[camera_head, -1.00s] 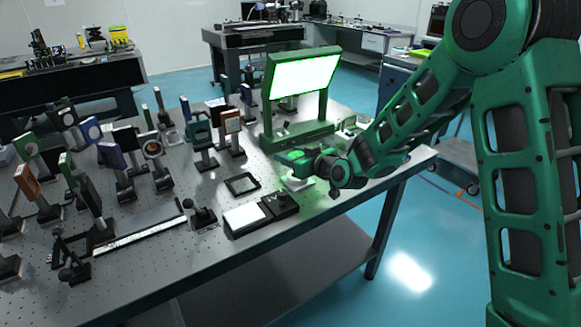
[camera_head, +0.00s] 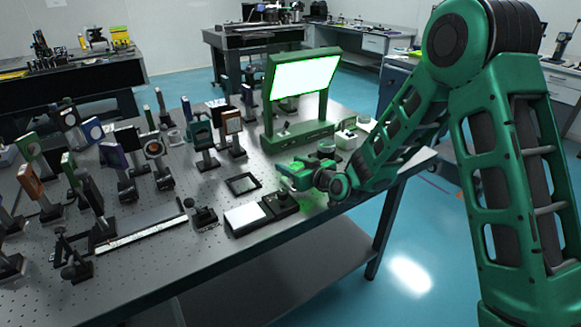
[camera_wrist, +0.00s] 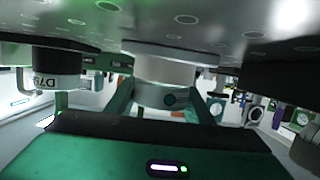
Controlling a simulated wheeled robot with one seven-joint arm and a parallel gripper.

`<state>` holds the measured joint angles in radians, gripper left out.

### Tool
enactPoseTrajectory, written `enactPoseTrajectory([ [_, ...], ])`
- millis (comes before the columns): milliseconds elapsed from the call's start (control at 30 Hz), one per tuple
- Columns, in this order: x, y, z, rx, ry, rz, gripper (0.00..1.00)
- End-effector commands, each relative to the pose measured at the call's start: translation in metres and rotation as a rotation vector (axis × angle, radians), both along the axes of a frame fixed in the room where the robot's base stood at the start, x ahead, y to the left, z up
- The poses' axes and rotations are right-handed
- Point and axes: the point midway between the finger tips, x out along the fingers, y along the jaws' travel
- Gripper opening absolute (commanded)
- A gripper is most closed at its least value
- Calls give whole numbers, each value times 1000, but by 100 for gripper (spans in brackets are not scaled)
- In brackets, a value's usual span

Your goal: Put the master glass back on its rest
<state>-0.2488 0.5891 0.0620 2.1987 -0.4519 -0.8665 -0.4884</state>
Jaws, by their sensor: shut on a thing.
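My gripper (camera_head: 303,176) is low over the front right part of the optical table in the head view. In the wrist view, where the table shows at the top, its fingers (camera_wrist: 165,98) are shut on a pale round piece (camera_wrist: 165,70), which looks like the master glass. It is close to the table top; I cannot tell whether it touches. In the head view my gripper hides it. I cannot tell for certain which item is its rest; a flat black square frame (camera_head: 242,184) lies left of my gripper.
A lit screen on a green stand (camera_head: 300,135) is behind my gripper. A black box with a white pad (camera_head: 246,216) is in front left. White pieces (camera_head: 346,140) stand to the right. Mounted optics (camera_head: 205,148) crowd the left. A dark labelled cylinder (camera_wrist: 55,75) is nearby.

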Motion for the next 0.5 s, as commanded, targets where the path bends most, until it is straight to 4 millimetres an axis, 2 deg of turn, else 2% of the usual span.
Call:
enactPoseTrajectory([
  [33, -3, -1, -14, -8, 21, 1, 16],
  [167, -3, -1, -18, -8, 27, 1, 16],
  [200, -3, -1, -20, -10, 30, 1, 55],
  [267, -3, -1, -21, -10, 32, 2, 66],
  [500, 0, -1, -24, -11, 37, 2, 66],
])
